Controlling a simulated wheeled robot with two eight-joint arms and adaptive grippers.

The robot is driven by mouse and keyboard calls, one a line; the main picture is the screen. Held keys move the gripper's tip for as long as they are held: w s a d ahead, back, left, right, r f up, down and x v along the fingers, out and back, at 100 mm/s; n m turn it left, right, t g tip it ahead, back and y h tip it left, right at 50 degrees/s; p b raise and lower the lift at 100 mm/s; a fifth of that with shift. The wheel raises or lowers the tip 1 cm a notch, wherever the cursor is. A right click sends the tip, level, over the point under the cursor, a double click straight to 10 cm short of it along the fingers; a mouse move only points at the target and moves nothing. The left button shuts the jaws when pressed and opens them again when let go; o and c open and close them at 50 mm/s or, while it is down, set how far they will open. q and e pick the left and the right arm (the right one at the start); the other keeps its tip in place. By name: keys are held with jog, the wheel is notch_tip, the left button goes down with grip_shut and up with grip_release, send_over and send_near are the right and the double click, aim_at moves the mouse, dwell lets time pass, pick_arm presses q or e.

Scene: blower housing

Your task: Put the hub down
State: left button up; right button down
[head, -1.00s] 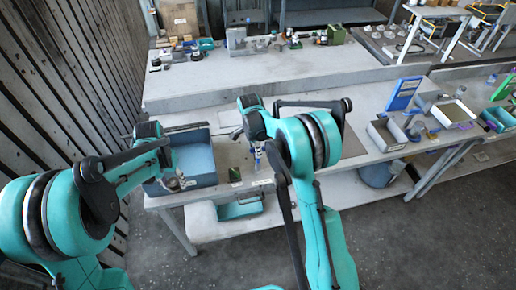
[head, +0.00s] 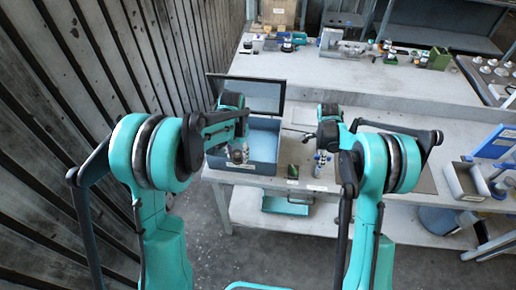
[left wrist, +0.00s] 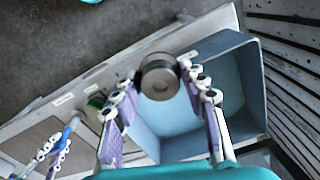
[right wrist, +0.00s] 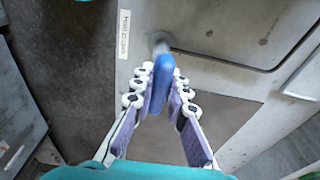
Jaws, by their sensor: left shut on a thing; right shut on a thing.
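The hub (left wrist: 159,76), a round dark metal piece with a flat face, is held between the fingertips of my left gripper (left wrist: 160,88). In the head view my left gripper (head: 238,153) is over the near part of a blue open box (head: 240,166). In the left wrist view the hub appears in front of the box's rim (left wrist: 205,45); its height above it is unclear. My right gripper (right wrist: 160,92) is shut on a blue-handled tool (right wrist: 162,72) with a grey end. In the head view that gripper (head: 322,160) is right of the box, at the bench's front edge.
A dark-framed panel (head: 248,96) stands up behind the box. A small green part (head: 293,171) lies on the bench (head: 410,130) between the grippers. A grey tray (head: 466,182) and a blue stand (head: 495,143) are at right. A slatted wall (head: 100,60) is at left.

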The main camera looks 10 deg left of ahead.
pick_arm(q)
jog(key=w+f, duration=0.3)
jog(key=w, duration=0.9)
pick_arm(e)
jog(key=shift+f, duration=0.1)
pick_arm(q)
notch_tip(320, 180, down, 5)
jog(key=shift+w, duration=0.1)
jog(key=shift+f, duration=2.25)
jog(key=shift+f, duration=0.15)
jog(key=o, duration=1.2)
